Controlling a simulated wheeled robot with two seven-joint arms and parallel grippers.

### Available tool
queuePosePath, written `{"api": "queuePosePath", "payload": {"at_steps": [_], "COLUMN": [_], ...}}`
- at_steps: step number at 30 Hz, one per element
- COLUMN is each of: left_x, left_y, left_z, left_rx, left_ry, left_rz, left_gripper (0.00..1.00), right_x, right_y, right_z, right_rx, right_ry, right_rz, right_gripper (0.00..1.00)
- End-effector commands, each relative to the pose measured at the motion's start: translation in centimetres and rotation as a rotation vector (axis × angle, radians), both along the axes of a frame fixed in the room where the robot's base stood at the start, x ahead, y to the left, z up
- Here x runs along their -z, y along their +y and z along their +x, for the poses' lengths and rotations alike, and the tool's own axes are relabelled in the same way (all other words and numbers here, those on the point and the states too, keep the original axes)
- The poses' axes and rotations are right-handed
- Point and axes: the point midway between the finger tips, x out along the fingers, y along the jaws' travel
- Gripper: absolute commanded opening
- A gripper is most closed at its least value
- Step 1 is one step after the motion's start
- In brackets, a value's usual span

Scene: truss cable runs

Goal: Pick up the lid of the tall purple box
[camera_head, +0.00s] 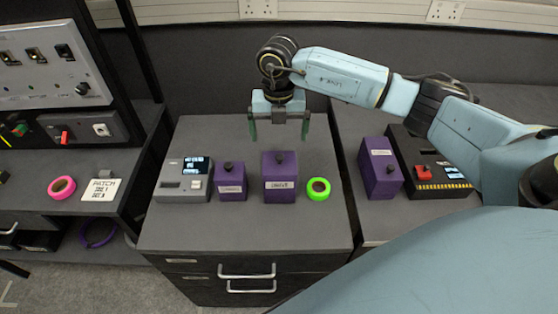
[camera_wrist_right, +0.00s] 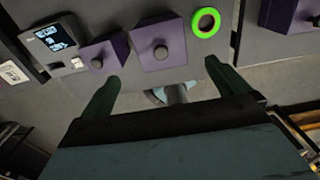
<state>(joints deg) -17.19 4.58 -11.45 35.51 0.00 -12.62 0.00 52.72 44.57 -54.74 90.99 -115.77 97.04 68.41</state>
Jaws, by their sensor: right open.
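Three purple boxes with dark round knobs on their lids show in the head view. The middle box (camera_head: 280,186) is larger than the left box (camera_head: 230,187) beside it, and both stand on the central cabinet. The right box (camera_head: 380,176) stands on the neighbouring surface. I cannot tell for sure which is the tall one. My right gripper (camera_head: 279,122) is open and empty, above and behind the middle box. In the right wrist view, its fingers point towards the middle box's lid (camera_wrist_right: 147,33), with its knob between their lines. My left gripper is not in view.
A grey device with a screen (camera_head: 184,180) stands left of the boxes. A green tape roll (camera_head: 318,189) lies just right of the middle box. A black device with a red part (camera_head: 432,168) stands beside the right box. The cabinet top (camera_head: 240,230) is clear in front.

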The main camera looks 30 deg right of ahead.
Motion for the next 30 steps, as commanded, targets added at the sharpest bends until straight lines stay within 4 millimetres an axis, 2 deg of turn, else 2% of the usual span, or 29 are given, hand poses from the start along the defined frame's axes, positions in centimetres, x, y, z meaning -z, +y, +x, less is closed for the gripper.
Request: {"api": "queuePosePath", "payload": {"at_steps": [3, 11, 19, 23, 29, 30], "left_x": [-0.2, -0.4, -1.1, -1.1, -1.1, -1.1], "left_y": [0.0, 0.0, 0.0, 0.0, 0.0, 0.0], "left_z": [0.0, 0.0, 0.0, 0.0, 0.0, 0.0], "left_rx": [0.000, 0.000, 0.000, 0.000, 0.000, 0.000], "left_ry": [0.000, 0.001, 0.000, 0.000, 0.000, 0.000], "left_rz": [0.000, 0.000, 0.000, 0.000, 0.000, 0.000], "left_gripper": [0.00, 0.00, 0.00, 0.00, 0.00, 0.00], "right_x": [2.1, 4.1, 8.0, 8.7, 8.8, 8.8], "right_y": [0.1, 0.1, 0.0, 0.0, 0.0, 0.0], "right_z": [-0.1, -0.1, -0.4, -0.3, -0.3, -0.3], "right_rx": [-0.002, -0.002, -0.002, -0.004, -0.004, -0.004], "right_ry": [0.003, 0.001, 0.002, -0.001, -0.001, -0.001], "right_rz": [0.002, 0.003, 0.004, 0.003, 0.004, 0.004], "right_gripper": [1.00, 1.00, 1.00, 1.00, 1.00, 0.96]}}
